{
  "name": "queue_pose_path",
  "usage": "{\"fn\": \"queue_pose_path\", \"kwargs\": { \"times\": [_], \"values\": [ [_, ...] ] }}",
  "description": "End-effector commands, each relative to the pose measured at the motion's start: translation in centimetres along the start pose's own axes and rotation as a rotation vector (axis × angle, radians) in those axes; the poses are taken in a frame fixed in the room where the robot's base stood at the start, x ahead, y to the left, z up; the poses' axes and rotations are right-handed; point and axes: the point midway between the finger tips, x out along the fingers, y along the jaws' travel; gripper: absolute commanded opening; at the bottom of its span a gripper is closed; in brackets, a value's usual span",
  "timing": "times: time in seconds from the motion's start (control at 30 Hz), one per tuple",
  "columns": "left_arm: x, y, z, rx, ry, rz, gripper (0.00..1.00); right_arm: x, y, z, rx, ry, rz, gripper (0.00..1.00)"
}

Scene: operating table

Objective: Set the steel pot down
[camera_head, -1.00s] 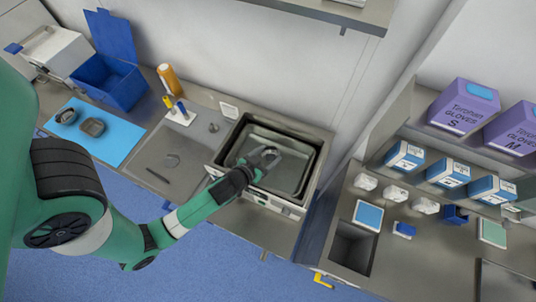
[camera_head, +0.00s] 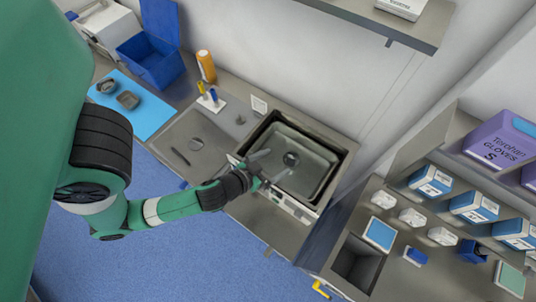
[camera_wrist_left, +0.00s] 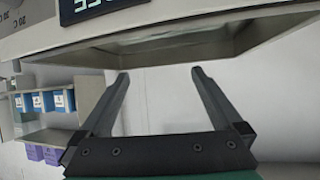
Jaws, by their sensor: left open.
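My left gripper (camera_head: 272,167) is open and empty at the basin's front left edge, left of the pot. In the left wrist view its two fingers (camera_wrist_left: 158,76) are spread with nothing between them, and the pot does not show there. My right gripper is not in view.
Two small containers (camera_head: 127,100) lie on a blue mat (camera_head: 152,116) at the left, near a blue open box (camera_head: 150,66). An orange bottle (camera_head: 206,66) stands behind. In the left wrist view the bath's display (camera_wrist_left: 95,8) shows above the fingers.

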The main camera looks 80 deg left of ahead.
Motion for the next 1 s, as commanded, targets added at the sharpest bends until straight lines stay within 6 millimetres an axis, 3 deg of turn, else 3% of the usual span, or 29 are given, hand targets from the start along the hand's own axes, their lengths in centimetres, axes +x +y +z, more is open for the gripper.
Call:
{"fn": "queue_pose_path", "kwargs": {
  "times": [0.23, 0.73, 0.87, 0.97, 1.0],
  "values": [
    [-2.7, 0.1, 0.1, 0.002, -0.001, 0.001, 1.0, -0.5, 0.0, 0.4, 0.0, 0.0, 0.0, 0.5],
    [-2.7, 0.6, -0.6, -0.007, 0.013, 0.01, 1.0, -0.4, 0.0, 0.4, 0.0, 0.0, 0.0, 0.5],
    [-1.1, 4.4, -5.2, -0.049, 0.098, 0.089, 1.0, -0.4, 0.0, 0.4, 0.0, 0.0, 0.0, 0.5],
    [-0.1, 9.5, -12.7, -0.094, 0.231, 0.204, 1.0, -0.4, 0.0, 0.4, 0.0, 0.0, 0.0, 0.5],
    [-0.2, 11.6, -16.4, -0.109, 0.298, 0.257, 1.0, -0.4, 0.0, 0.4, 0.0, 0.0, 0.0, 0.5]
  ]
}}
